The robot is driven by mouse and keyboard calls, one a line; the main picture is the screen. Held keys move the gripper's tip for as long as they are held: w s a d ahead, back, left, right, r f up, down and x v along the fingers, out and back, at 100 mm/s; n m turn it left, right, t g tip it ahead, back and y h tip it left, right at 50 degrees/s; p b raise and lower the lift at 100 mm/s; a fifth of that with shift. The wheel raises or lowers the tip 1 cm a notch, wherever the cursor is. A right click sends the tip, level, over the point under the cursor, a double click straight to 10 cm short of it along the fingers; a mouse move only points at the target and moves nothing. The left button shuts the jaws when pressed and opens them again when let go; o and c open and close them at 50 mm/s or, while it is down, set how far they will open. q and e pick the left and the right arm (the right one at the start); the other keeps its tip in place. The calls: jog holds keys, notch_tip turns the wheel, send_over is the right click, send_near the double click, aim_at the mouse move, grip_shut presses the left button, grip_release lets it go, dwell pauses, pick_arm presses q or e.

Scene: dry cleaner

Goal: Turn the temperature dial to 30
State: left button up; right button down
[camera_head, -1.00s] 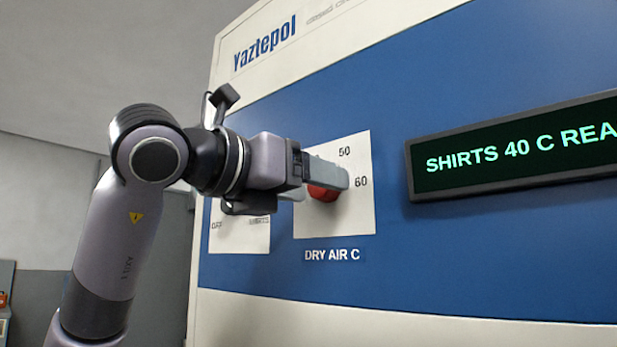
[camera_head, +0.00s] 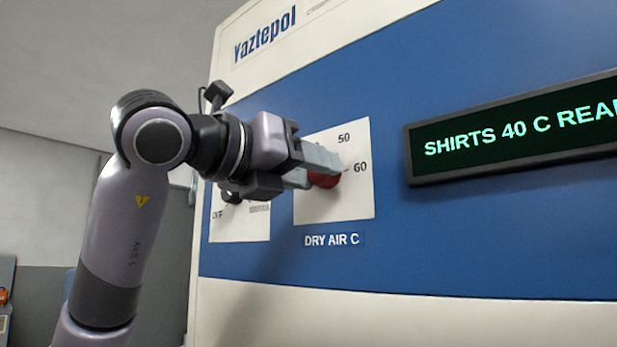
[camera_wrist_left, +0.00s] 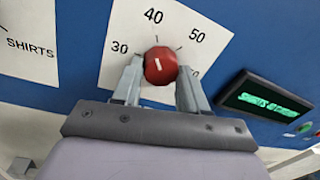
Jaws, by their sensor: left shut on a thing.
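The red temperature dial (camera_wrist_left: 160,66) sits on a white scale plate (camera_head: 360,205) labelled DRY AIR C. In the left wrist view its short white mark stands nearly upright, roughly in line with the 40 tick; 30 is to the left and 50 to the right. My left gripper (camera_wrist_left: 158,82) is shut on the dial, one finger on each side. In the head view the left gripper (camera_head: 322,170) hides most of the dial and the scale's left part; 50 and 60 show. My right gripper is not in view.
A display (camera_head: 520,130) right of the scale reads SHIRTS 40 C and a cut-off word. A second white plate (camera_head: 222,228) with OFF and a dark knob (camera_head: 231,197) lies left of the scale, close behind my left wrist. The blue panel below is clear.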

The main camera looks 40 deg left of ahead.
pick_arm(q)
jog(key=n+b, duration=0.3)
jog(key=n, duration=0.2)
jog(key=shift+d+f+n+b, duration=0.1)
jog(key=shift+f+n+b, duration=0.05)
jog(key=shift+n+b, duration=0.15)
jog(key=shift+n+t+y+b, duration=0.3)
jog(key=shift+n+b, duration=0.8)
jog(key=shift+n, duration=1.2)
jog(key=shift+r, duration=0.2)
jog(key=o, duration=1.1)
jog(key=shift+c, duration=0.2)
jog(key=s+b, duration=0.2)
jog(key=s, duration=0.5)
jog(key=shift+a+f, duration=0.3)
jog(key=shift+a, duration=0.1)
